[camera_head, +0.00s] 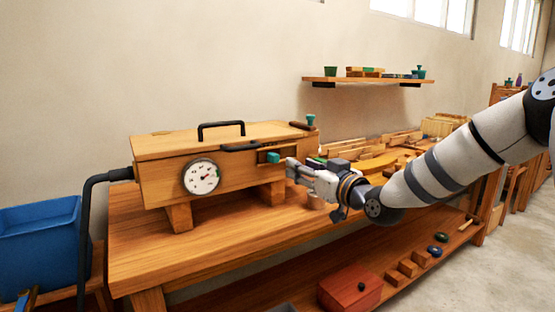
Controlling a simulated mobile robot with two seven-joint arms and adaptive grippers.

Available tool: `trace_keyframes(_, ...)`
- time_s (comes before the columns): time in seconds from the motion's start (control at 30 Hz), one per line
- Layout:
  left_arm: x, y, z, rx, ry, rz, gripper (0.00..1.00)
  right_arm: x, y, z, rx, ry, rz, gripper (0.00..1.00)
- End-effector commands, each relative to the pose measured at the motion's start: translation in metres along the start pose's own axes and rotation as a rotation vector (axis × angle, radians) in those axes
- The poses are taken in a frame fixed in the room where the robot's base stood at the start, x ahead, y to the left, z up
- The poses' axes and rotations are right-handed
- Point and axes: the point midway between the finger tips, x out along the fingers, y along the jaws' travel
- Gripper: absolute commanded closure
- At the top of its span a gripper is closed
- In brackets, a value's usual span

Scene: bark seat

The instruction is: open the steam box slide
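The wooden steam box (165,150) stands on the left part of the workbench, with a black handle on its lid and a round white gauge (201,177) on its front. A teal knob (272,158), which looks like the slide's grip, sticks out near the right end of the front. My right gripper (287,168) reaches in from the right with its fingertips close to the knob. I cannot tell whether it touches the knob or how far its fingers are apart. My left gripper is not in view.
A black hose (85,225) runs from the box's left end past a blue bin (40,245). Wooden pieces (375,163) lie on the bench behind my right arm. A red box (350,288) sits on the lower shelf. The bench front (200,245) is clear.

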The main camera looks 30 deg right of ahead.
Motion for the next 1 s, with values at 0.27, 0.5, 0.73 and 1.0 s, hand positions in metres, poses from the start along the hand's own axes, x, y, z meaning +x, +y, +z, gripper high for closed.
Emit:
trace_keyframes(0.27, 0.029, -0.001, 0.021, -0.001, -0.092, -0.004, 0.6, 0.067, -0.001, 0.017, 0.0, -0.019, 0.0, 0.62)
trace_keyframes(0.5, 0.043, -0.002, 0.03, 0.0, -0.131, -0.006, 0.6, 0.11, -0.001, 0.012, 0.001, -0.014, -0.001, 0.62)
trace_keyframes(0.73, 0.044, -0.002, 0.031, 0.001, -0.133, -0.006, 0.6, 0.117, -0.001, 0.006, 0.003, -0.009, -0.001, 0.62)
trace_keyframes(1.0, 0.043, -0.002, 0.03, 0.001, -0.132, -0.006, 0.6, 0.117, -0.002, 0.006, 0.003, -0.009, -0.001, 0.96)
